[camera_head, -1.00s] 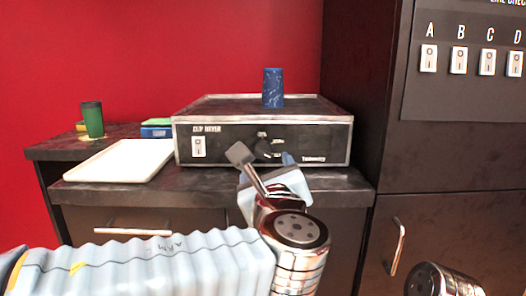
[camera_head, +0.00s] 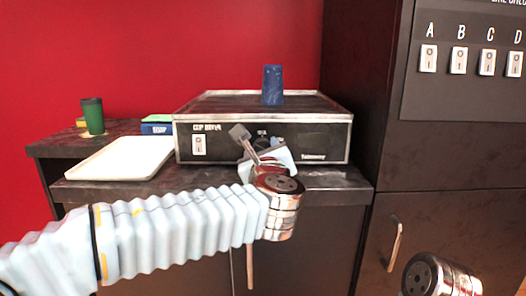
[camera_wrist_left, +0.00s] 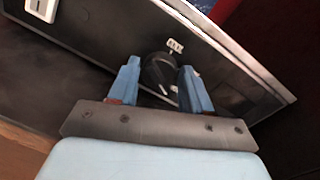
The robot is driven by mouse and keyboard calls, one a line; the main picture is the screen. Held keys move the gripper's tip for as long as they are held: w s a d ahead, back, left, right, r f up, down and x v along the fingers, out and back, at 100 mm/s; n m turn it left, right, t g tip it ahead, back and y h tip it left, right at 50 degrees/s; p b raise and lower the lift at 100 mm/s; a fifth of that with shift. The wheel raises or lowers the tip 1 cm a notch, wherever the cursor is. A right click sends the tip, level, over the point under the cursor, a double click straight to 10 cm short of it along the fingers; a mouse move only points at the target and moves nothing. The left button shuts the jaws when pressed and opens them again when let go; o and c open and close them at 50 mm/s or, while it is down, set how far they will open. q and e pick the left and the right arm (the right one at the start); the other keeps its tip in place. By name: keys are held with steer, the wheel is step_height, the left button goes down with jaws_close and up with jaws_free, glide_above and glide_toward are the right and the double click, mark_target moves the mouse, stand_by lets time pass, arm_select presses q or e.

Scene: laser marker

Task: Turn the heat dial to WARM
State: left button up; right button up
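The heat dial (camera_wrist_left: 158,74) is a round black knob on the dark front panel of the cup dryer (camera_head: 328,140). In the left wrist view it lies between the two blue fingers of my left gripper (camera_wrist_left: 160,64), which are spread apart. I cannot tell whether the fingers touch it. A white mark shows on its lower part, and a small white label (camera_wrist_left: 174,45) sits above it, too small to read. In the head view my left gripper (camera_head: 268,150) is at the panel and mostly hides the dial. My right gripper is not in view.
A blue cup (camera_head: 272,85) stands on the dryer. A white rocker switch (camera_head: 199,145) is left on its panel. A white tray (camera_head: 122,159), a green cup (camera_head: 93,116) and a blue box (camera_head: 156,128) are at left. A tall dark cabinet (camera_head: 450,150) stands at right.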

arm_select(q)
steer(key=c, duration=0.6)
steer(key=shift+f+n+b, duration=0.15)
steer(key=shift+n+b, duration=0.45)
steer(key=shift+b, duration=0.15)
steer(key=n+b, duration=0.4)
steer(key=n, duration=0.1)
steer(key=shift+a+f+b, duration=0.1)
steer(key=shift+b, duration=0.2)
steer(key=shift+n+g+h+b, duration=0.3)
steer(key=shift+n+b, duration=0.65)
steer(key=shift+n, duration=0.25)
steer(key=shift+n+b, duration=0.9)
steer(key=shift+n, duration=0.4)
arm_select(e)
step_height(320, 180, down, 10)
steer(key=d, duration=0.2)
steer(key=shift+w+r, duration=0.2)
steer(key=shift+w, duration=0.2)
arm_select(q)
steer(key=o, duration=1)
steer(key=shift+o, duration=0.2)
steer(key=shift+r, duration=0.2)
